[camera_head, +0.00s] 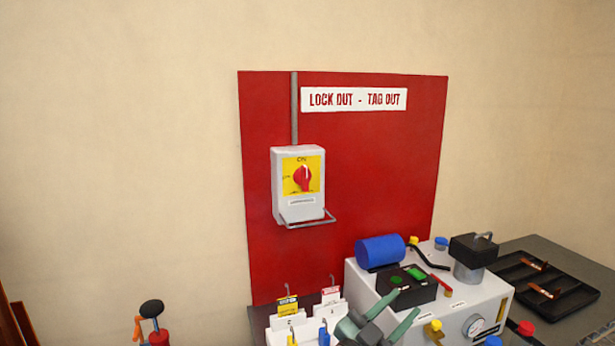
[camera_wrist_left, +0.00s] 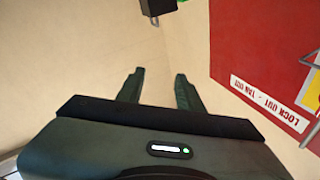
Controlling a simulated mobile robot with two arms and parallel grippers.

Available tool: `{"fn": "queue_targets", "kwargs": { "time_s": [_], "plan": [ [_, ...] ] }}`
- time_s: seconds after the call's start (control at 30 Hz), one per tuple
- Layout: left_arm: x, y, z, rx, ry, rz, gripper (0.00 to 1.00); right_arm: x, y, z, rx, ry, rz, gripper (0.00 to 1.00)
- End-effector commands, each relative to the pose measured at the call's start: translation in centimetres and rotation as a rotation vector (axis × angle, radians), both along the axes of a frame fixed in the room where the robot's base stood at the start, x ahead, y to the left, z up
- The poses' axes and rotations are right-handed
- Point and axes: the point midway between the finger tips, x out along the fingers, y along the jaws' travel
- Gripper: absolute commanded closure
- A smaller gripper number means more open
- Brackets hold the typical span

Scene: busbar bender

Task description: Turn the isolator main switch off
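The isolator main switch (camera_head: 298,210) is a light grey box on a red board, with a red rotary knob (camera_head: 303,179) on a yellow plate. The knob's pale mark points up toward the ON label. My left gripper (camera_head: 380,318) is at the bottom of the head view, below and to the right of the switch and well apart from it. In the left wrist view its two fingers (camera_wrist_left: 158,85) stand apart with nothing between them. My right gripper is not in view.
The red lock-out board (camera_head: 380,170) carries a white sign (camera_head: 354,99). A grey bender machine (camera_head: 450,309) with a blue cylinder (camera_head: 380,251) stands at lower right, near a black tray (camera_head: 545,285). White tag holders (camera_head: 283,322) stand below the board. The wall left of the board is clear.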

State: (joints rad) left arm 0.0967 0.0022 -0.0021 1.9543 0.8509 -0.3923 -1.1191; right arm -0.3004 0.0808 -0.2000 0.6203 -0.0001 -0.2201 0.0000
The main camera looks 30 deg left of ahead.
Motion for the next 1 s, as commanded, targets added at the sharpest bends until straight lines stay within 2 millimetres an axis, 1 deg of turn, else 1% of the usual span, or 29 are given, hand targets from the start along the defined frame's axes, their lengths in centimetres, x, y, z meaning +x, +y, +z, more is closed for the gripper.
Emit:
{"fn": "queue_targets", "kwargs": {
  "time_s": [0.03, 0.07, 0.1, 0.13, 0.17, 0.2, 0.23, 0.27, 0.3, 0.37, 0.4, 0.47, 0.5, 0.6, 0.7, 0.83, 1.0],
  "plan": [
    [1.8, 1.9, 4.6, -0.031, -0.134, 0.075, 0.64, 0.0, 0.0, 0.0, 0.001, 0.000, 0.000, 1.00],
    [2.5, 3.3, 7.1, -0.050, -0.208, 0.132, 0.64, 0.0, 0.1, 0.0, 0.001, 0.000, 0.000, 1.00],
    [3.4, 5.6, 10.4, -0.081, -0.299, 0.225, 0.64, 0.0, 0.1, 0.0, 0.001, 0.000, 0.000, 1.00],
    [4.0, 7.5, 12.7, -0.108, -0.358, 0.303, 0.64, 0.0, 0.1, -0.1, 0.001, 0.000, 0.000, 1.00],
    [4.4, 9.4, 14.6, -0.138, -0.404, 0.385, 0.64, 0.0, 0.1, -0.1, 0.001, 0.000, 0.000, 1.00],
    [4.9, 12.2, 16.9, -0.180, -0.444, 0.501, 0.64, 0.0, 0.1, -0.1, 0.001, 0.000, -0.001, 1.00],
    [5.2, 14.2, 18.2, -0.213, -0.458, 0.588, 0.64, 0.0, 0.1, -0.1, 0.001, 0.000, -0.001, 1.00],
    [5.5, 16.0, 19.2, -0.246, -0.459, 0.673, 0.64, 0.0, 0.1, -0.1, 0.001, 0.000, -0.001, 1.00],
    [5.9, 18.3, 20.1, -0.288, -0.437, 0.780, 0.64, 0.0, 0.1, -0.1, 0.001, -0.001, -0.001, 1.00],
    [6.5, 21.1, 20.7, -0.345, -0.368, 0.917, 0.64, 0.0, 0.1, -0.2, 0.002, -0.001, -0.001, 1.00],
    [7.0, 22.3, 20.7, -0.376, -0.305, 0.989, 0.64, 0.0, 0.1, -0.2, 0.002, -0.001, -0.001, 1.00],
    [7.7, 23.6, 20.3, -0.410, -0.200, 1.066, 0.64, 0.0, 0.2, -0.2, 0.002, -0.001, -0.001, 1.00],
    [8.1, 24.0, 20.1, -0.423, -0.135, 1.099, 0.64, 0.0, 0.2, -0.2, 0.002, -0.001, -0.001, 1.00],
    [8.9, 24.2, 19.3, -0.441, 0.003, 1.141, 0.64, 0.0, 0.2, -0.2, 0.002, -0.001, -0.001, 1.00],
    [9.3, 24.3, 18.9, -0.442, 0.075, 1.153, 0.64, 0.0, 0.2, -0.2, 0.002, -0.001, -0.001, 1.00],
    [10.1, 25.2, 18.9, -0.437, 0.092, 1.157, 0.64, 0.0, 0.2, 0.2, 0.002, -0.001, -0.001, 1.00],
    [11.7, 27.4, 19.0, -0.435, 0.089, 1.160, 0.64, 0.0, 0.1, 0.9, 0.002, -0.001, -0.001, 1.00]
  ]
}}
